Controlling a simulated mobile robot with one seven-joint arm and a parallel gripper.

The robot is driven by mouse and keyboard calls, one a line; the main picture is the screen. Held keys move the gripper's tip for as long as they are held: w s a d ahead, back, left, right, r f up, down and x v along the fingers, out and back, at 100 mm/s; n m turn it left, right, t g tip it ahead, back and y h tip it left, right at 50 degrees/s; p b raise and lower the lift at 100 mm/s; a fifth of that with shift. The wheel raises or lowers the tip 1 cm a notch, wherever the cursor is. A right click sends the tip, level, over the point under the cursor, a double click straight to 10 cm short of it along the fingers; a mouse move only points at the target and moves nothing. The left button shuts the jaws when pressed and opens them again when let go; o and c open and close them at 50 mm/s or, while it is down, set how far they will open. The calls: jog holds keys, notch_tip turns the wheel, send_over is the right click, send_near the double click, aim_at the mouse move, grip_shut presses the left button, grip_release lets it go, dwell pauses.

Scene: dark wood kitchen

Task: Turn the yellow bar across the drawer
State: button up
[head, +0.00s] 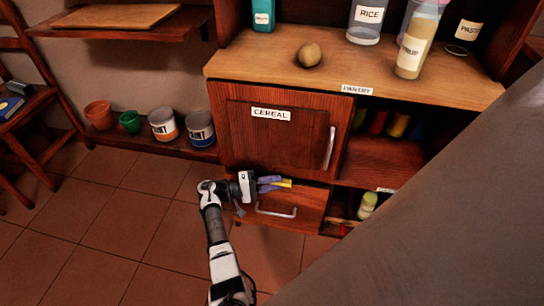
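The yellow bar (286,184) is a small yellow piece at the top edge of the drawer (300,199), below the cereal cupboard door. Only its right part shows clearly; my gripper covers the rest. My gripper (275,184) reaches in from the left, with its bluish fingers at the bar. The fingers overlap the bar in this view. I cannot tell whether they are closed on it or only beside it. The drawer front looks shut, and its pale curved handle (275,212) is just below my fingers.
The cereal door (280,145) with an upright handle (330,147) is above. Open shelves (376,166) are to the right. Paint cans (163,124) and pots (99,115) stand on a low shelf at left. The tiled floor (130,220) is clear at left.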

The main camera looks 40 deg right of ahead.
grip_shut()
jog(key=shift+r+p, duration=0.15)
jog(key=shift+p, duration=0.2)
jog(key=shift+s+d+r+m+t+y+p, duration=0.15)
jog(key=shift+m+t+y+p, duration=0.6)
jog(key=shift+t+y+p, duration=1.7)
jog(key=shift+s+d+r+m+t+y+p, duration=0.15)
jog(key=shift+m+t+y+p, duration=0.95)
jog(key=shift+p, duration=2.3)
jog(key=shift+s+d+r+m+t+y+p, duration=0.1)
jog(key=shift+s+r+m+t+y+p, duration=0.2)
jog(key=shift+t+y+p, duration=2.1)
jog(key=shift+w+f+g+y+p, duration=0.15)
jog(key=shift+g+y+p, duration=0.25)
jog(key=shift+p, duration=0.2)
